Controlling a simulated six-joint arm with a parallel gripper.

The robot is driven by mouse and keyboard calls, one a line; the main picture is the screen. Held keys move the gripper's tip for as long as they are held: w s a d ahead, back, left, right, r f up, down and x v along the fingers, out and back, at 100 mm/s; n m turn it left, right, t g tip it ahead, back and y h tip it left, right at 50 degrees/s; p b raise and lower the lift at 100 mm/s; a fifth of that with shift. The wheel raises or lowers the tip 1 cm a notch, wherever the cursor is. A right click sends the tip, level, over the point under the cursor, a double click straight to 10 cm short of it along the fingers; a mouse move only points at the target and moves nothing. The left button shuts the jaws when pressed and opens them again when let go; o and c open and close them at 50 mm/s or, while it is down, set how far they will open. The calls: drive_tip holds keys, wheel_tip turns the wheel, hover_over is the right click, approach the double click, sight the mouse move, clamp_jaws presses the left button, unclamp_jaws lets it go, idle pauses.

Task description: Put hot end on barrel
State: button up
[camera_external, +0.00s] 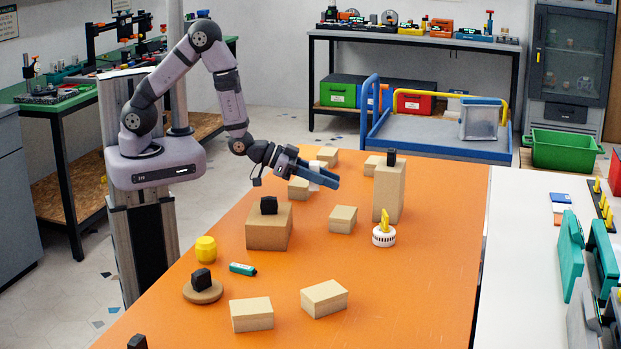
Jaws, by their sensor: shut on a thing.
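My gripper (325,176) is low over the far part of the orange table, its blue fingers pointing right. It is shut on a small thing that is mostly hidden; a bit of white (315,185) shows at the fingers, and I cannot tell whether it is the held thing. A yellow barrel-shaped piece (205,248) stands upright near the table's left edge, well to the front left of my gripper. Small black pieces stand on a low tan box (268,230), a tall tan box (389,190) and a round tan disc (203,292). I cannot tell which piece is the hot end.
Several tan blocks lie about the orange table (420,270), some close around my gripper. A white round piece with a yellow top (384,235) stands by the tall box. A teal tube (243,269) lies near the disc. The table's right front is clear.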

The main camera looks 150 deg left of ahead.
drive_tip(key=shift+r, duration=1.5)
